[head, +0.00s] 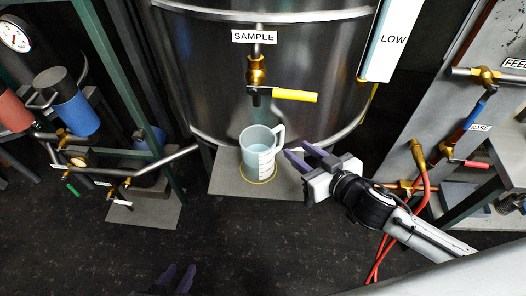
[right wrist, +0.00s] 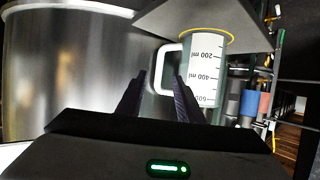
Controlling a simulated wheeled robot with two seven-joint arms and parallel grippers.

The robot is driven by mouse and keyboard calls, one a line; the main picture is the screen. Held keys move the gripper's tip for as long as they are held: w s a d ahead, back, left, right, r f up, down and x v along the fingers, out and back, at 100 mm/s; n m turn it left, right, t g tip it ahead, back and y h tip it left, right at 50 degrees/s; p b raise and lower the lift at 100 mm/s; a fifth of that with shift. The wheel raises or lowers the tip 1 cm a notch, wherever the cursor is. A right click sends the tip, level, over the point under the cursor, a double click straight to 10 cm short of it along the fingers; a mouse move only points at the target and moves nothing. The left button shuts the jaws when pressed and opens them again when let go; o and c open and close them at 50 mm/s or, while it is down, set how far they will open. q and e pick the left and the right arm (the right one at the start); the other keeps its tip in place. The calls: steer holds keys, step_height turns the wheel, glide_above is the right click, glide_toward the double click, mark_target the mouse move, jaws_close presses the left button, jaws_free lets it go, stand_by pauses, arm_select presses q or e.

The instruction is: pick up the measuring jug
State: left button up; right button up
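The measuring jug (head: 257,158) is a pale, see-through cup with a scale. It stands upright inside a yellow ring on a grey platform (head: 225,177) below the sample tap. Its handle points right, towards my right gripper (head: 299,153), which is open and empty just beside it. In the right wrist view the jug (right wrist: 206,75) appears upside down. Its handle shows ahead, between the lines of the two open fingers (right wrist: 158,85); contact cannot be told. My left gripper (head: 178,279) shows only its fingertips at the bottom edge, apart and empty, far from the jug.
A steel tank (head: 205,85) stands behind the jug. Its tap has a yellow lever (head: 295,96) above and right of the jug. Pipes and a green frame (head: 148,100) stand left. Red hoses (head: 386,245) hang right. The dark floor in front is clear.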

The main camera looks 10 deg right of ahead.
mark_target(265, 149)
steer(key=x, duration=0.7)
steer(key=shift+w+a+f, duration=0.1)
steer(key=shift+w, duration=0.15)
jaws_close()
